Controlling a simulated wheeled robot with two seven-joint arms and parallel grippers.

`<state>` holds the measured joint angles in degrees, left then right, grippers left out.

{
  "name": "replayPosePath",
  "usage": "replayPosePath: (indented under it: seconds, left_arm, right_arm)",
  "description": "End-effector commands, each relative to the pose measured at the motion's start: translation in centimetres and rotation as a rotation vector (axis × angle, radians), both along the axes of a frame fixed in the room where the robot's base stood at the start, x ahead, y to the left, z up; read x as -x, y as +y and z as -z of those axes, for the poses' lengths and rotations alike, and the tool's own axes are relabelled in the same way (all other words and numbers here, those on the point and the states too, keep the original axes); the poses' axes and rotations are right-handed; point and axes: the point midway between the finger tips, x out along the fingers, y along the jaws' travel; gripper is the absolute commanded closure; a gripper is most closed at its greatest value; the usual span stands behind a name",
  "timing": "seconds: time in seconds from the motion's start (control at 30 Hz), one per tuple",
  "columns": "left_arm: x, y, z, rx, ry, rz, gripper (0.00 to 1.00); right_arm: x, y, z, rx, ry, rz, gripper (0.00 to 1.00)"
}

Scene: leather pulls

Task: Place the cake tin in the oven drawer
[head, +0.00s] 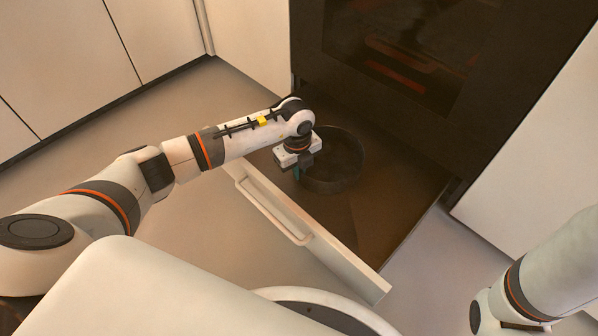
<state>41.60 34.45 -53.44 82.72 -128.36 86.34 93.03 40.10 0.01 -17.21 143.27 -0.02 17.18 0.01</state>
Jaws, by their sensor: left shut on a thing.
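The cake tin (340,163) is a dark, round pan inside the open oven drawer (305,222), towards its left side. My left gripper (298,172) is over the left rim of the tin and shut on it. The fingertips are small and partly hidden by the wrist. I cannot tell whether the tin rests on the drawer floor or hangs just above it. My right arm shows at the lower right, but its gripper is out of view.
The dark oven front (400,70) stands behind and above the drawer. The drawer front has a pale handle (270,212). White cabinets flank the oven, with one cabinet (530,170) at the right. The drawer floor (390,195) right of the tin is clear.

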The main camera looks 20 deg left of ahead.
Motion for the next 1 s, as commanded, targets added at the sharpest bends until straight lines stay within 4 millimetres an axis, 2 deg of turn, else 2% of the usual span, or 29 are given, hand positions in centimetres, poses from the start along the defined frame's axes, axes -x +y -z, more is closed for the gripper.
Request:
replayPosePath:
  seconds: [0.23, 0.27, 0.3, 0.4, 0.73, 0.87, 1.0]
  left_arm:
    - [0.0, 0.0, 0.1, 0.001, -0.001, 0.0, 1.0]
    - [0.0, 0.0, 0.2, -0.001, 0.001, 0.0, 0.87]
    - [0.0, 0.0, 0.1, -0.001, 0.001, 0.0, 0.8]
    - [0.0, 0.0, 0.1, -0.001, 0.001, 0.0, 0.68]
    - [0.0, 0.0, -0.3, 0.0, -0.001, 0.0, 0.68]
    - [0.0, 0.1, -2.1, -0.001, -0.001, 0.0, 0.68]
    - [0.1, 0.1, -5.0, -0.001, -0.002, 0.001, 0.68]
  right_arm:
    - [0.0, 0.0, -0.1, 0.001, -0.001, 0.0, 0.64]
    - [0.0, 0.0, -0.1, 0.001, -0.001, 0.0, 0.64]
    - [0.0, 0.0, -0.1, 0.001, -0.001, 0.0, 0.64]
    - [0.0, 0.0, -0.1, 0.001, -0.001, 0.0, 0.64]
    - [0.0, 0.0, -0.2, 0.001, -0.001, 0.0, 0.64]
    - [0.0, 0.0, -1.7, 0.0, 0.0, 0.0, 0.64]
    - [0.0, 0.0, -4.0, 0.0, 0.0, 0.0, 0.64]
